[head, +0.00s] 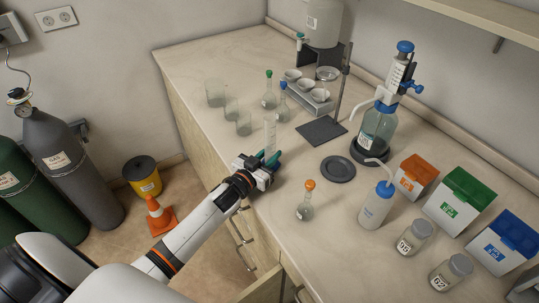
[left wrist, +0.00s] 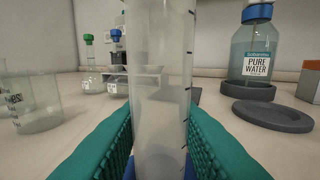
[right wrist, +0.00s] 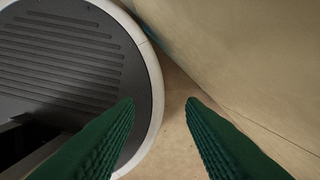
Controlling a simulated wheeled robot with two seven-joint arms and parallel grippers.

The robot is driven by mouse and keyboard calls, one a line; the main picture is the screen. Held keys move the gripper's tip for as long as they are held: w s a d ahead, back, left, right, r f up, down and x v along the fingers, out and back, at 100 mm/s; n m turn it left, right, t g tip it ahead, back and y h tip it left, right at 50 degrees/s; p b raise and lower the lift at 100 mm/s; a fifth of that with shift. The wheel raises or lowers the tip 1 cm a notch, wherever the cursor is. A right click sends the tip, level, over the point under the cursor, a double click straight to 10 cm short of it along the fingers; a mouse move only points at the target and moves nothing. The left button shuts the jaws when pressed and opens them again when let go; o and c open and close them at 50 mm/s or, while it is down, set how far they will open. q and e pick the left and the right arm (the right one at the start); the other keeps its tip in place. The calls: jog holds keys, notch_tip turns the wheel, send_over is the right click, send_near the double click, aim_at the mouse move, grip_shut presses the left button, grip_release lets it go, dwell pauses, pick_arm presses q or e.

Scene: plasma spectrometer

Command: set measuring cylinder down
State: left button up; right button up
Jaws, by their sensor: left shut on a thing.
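The measuring cylinder (head: 269,136) is clear, tall and upright near the front edge of the bench. My left gripper (head: 268,161) is shut on it, low on its body. In the left wrist view the cylinder (left wrist: 160,80) stands between the green fingers, with dark graduation marks on its right side.
Several beakers (head: 215,93) and flasks (head: 270,92) stand behind the cylinder. An orange-stoppered flask (head: 306,205) stands to the right, near a dark round plate (head: 338,169). The pure water bottle (head: 375,132) is further back. Bare bench (head: 290,160) lies just right of the gripper.

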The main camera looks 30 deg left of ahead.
pick_arm(q)
jog(key=shift+f, duration=0.2)
jog(key=o, duration=1)
jog(key=shift+c, duration=0.2)
jog(key=shift+r, duration=0.25)
jog(key=s, duration=0.3)
jog(key=s+a+b, duration=0.1)
jog(key=s, duration=0.7)
jog(key=shift+a+f, duration=0.1)
jog(key=shift+a, duration=0.15)
jog(key=shift+s+a, duration=0.1)
jog(key=shift+s, duration=0.4)
